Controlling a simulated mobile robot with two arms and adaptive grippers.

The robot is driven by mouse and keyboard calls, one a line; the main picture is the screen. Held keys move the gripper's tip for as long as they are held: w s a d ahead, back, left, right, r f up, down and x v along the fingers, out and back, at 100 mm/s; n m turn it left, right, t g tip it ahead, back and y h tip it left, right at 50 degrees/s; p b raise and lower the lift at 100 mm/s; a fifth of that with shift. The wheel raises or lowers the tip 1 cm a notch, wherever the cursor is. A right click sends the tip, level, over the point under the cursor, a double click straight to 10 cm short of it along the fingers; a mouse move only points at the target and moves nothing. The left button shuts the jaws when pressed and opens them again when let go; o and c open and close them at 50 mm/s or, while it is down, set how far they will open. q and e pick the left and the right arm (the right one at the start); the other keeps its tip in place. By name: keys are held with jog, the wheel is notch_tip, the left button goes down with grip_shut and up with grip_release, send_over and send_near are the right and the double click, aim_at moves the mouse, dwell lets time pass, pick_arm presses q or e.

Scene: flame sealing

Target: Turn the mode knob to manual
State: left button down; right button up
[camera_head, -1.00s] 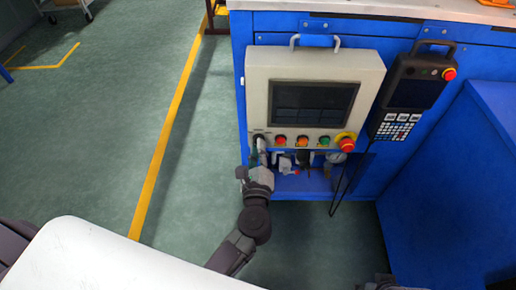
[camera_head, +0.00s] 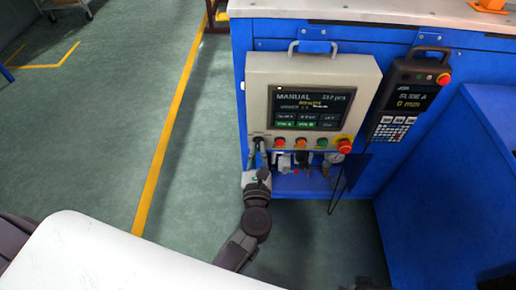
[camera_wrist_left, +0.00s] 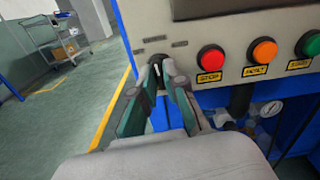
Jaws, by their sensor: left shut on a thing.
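The mode knob (camera_wrist_left: 157,70) is a small dark knob at the lower left of the beige control panel (camera_head: 262,100). In the left wrist view it sits between the fingertips of my left gripper (camera_wrist_left: 163,72), which is shut on it. In the head view my left gripper (camera_head: 258,150) reaches up to the panel's lower left corner and hides most of the knob. The panel's screen (camera_head: 312,106) is lit and reads MANUAL. My right gripper is not clearly seen in either view.
Right of the knob are a red stop button (camera_wrist_left: 211,58), an orange button (camera_wrist_left: 264,51), a green button (camera_wrist_left: 312,44) and a red emergency stop (camera_head: 343,144). A teach pendant (camera_head: 411,95) hangs to the right on the blue cabinet (camera_head: 350,45). Pipes and a gauge (camera_wrist_left: 271,109) lie below.

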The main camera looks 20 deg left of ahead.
pick_arm(q)
jog(key=shift+m, duration=0.6)
pick_arm(e)
jog(key=shift+s+f, duration=0.2)
jog(key=shift+f, duration=0.7)
pick_arm(q)
jog(key=c, duration=1.2)
grip_release()
jog(key=shift+s, duration=0.1)
jog(key=v, duration=1.2)
